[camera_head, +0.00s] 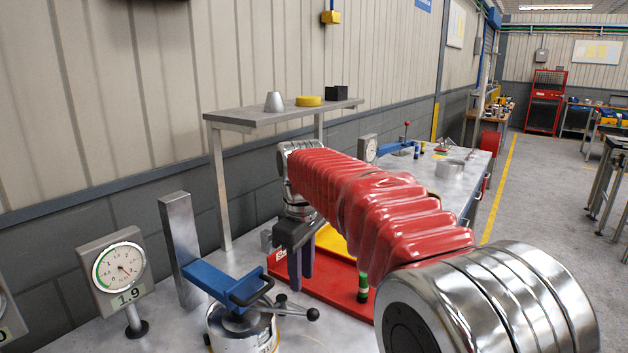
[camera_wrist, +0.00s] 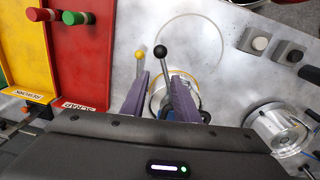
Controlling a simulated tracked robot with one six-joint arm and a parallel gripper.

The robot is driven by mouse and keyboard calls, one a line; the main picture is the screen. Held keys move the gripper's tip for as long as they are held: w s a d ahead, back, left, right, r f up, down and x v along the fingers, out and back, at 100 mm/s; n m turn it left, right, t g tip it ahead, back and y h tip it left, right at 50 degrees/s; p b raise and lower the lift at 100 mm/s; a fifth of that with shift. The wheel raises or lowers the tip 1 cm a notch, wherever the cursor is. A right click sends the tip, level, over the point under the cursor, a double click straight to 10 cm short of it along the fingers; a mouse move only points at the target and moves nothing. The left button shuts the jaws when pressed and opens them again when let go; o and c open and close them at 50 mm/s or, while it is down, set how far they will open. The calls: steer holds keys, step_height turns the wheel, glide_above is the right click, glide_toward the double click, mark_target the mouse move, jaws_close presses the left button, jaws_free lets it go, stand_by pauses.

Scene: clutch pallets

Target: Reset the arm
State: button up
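My arm (camera_head: 370,205), with red ribbed sleeves and chrome joints, stretches from the lower right of the head view out over the workbench. My gripper (camera_head: 301,280) hangs at its far end, purple fingers pointing down, beside a red tray. In the wrist view my gripper (camera_wrist: 155,80) has its two purple fingers apart with nothing held between them. Below them are a round metal fixture (camera_wrist: 157,97) and two levers, one with a yellow knob (camera_wrist: 139,55) and one with a black knob (camera_wrist: 160,51). I cannot tell how far below the fingers these are.
A blue-armed press (camera_head: 225,283) and a dial gauge (camera_head: 122,268) stand at the left. A raised shelf (camera_head: 270,117) is behind the gripper. A metal cylinder (camera_wrist: 268,128) stands at the right.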

steer(key=s+d+f+m+t, duration=0.1)
steer(key=s+d+m, duration=0.3)
steer(key=s, duration=0.5)
steer(key=s+d+f+m+t, duration=0.2)
steer(key=s+d+m, duration=0.2)
steer(key=s+d, duration=0.4)
steer(key=s+d+f+m+t, duration=0.1)
steer(key=s+d+m, duration=0.3)
steer(key=s, duration=0.6)
steer(key=shift+s+d+f+t, duration=0.2)
steer(key=shift+s+d+t, duration=0.15)
steer(key=shift+d, duration=0.9)
steer(key=shift+w, duration=0.1)
